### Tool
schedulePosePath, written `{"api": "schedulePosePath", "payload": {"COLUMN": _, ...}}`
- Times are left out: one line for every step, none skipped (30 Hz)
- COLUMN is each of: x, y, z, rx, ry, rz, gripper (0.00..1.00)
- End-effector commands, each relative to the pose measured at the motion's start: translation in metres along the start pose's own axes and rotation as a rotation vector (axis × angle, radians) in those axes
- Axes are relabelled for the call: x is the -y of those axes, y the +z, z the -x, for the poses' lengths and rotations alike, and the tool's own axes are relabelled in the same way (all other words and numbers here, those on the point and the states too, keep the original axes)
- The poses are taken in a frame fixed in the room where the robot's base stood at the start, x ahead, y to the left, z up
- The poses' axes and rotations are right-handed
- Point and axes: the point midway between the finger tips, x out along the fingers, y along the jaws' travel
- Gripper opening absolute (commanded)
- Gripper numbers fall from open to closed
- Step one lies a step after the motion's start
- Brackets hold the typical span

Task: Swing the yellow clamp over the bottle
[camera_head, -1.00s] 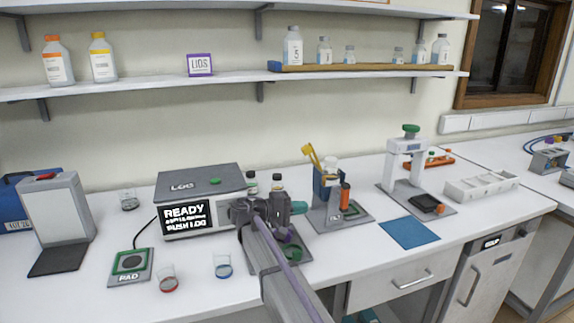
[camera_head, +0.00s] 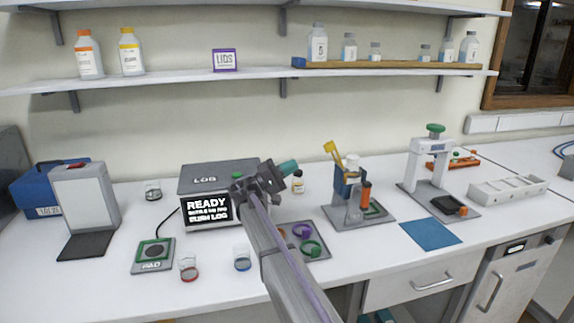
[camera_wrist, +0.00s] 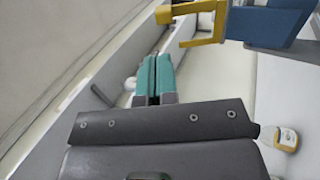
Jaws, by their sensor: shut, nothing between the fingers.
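The yellow clamp (camera_head: 331,148) sticks up and to the left, open to the air, at the top of a blue holder (camera_head: 345,184) on a grey stand. A clear bottle (camera_head: 353,214) appears to stand low at the holder's front, its outline faint. My gripper (camera_head: 288,167) is shut and empty, its teal fingers pointing right towards the stand, a clear gap left of the clamp. In the wrist view the teal fingers (camera_wrist: 153,76) lie together, with the yellow clamp (camera_wrist: 197,27) and blue holder (camera_wrist: 283,22) beyond, not touching them.
A small capped bottle (camera_head: 298,184) stands behind my gripper. An orange cylinder (camera_head: 365,195) stands at the holder's right. A tray with purple and green rings (camera_head: 318,254) lies in front. A white press (camera_head: 430,165) and blue mat (camera_head: 430,234) are to the right.

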Motion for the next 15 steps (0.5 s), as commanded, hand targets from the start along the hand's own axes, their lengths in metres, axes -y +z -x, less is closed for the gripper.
{"api": "schedulePosePath", "payload": {"x": -0.005, "y": 0.001, "z": -0.014, "rx": 0.001, "ry": 0.000, "rz": 0.001, "gripper": 0.00}}
{"api": "schedulePosePath", "payload": {"x": -0.005, "y": 0.001, "z": -0.021, "rx": 0.001, "ry": 0.000, "rz": 0.001, "gripper": 0.00}}
{"api": "schedulePosePath", "payload": {"x": -0.005, "y": 0.001, "z": -0.030, "rx": 0.002, "ry": 0.000, "rz": 0.002, "gripper": 0.00}}
{"api": "schedulePosePath", "payload": {"x": -0.005, "y": 0.001, "z": -0.037, "rx": 0.002, "ry": 0.000, "rz": 0.002, "gripper": 0.00}}
{"api": "schedulePosePath", "payload": {"x": -0.005, "y": 0.001, "z": -0.043, "rx": 0.001, "ry": 0.000, "rz": 0.002, "gripper": 0.00}}
{"api": "schedulePosePath", "payload": {"x": -0.005, "y": 0.001, "z": -0.052, "rx": 0.001, "ry": 0.000, "rz": 0.002, "gripper": 0.00}}
{"api": "schedulePosePath", "payload": {"x": -0.005, "y": 0.001, "z": -0.058, "rx": 0.002, "ry": -0.001, "rz": 0.001, "gripper": 0.00}}
{"api": "schedulePosePath", "payload": {"x": -0.004, "y": 0.001, "z": -0.064, "rx": 0.002, "ry": -0.001, "rz": 0.001, "gripper": 0.00}}
{"api": "schedulePosePath", "payload": {"x": -0.004, "y": 0.000, "z": -0.071, "rx": 0.000, "ry": -0.001, "rz": 0.001, "gripper": 0.00}}
{"api": "schedulePosePath", "payload": {"x": -0.004, "y": 0.000, "z": -0.075, "rx": 0.000, "ry": -0.001, "rz": 0.001, "gripper": 0.00}}
{"api": "schedulePosePath", "payload": {"x": -0.003, "y": 0.000, "z": -0.080, "rx": 0.000, "ry": -0.001, "rz": 0.001, "gripper": 0.00}}
{"api": "schedulePosePath", "payload": {"x": -0.003, "y": 0.000, "z": -0.085, "rx": 0.001, "ry": -0.001, "rz": 0.001, "gripper": 0.00}}
{"api": "schedulePosePath", "payload": {"x": -0.002, "y": 0.000, "z": -0.088, "rx": 0.001, "ry": -0.001, "rz": 0.001, "gripper": 0.00}}
{"api": "schedulePosePath", "payload": {"x": -0.002, "y": 0.000, "z": -0.090, "rx": 0.000, "ry": -0.001, "rz": 0.001, "gripper": 0.00}}
{"api": "schedulePosePath", "payload": {"x": -0.002, "y": 0.000, "z": -0.092, "rx": 0.000, "ry": -0.001, "rz": 0.001, "gripper": 0.00}}
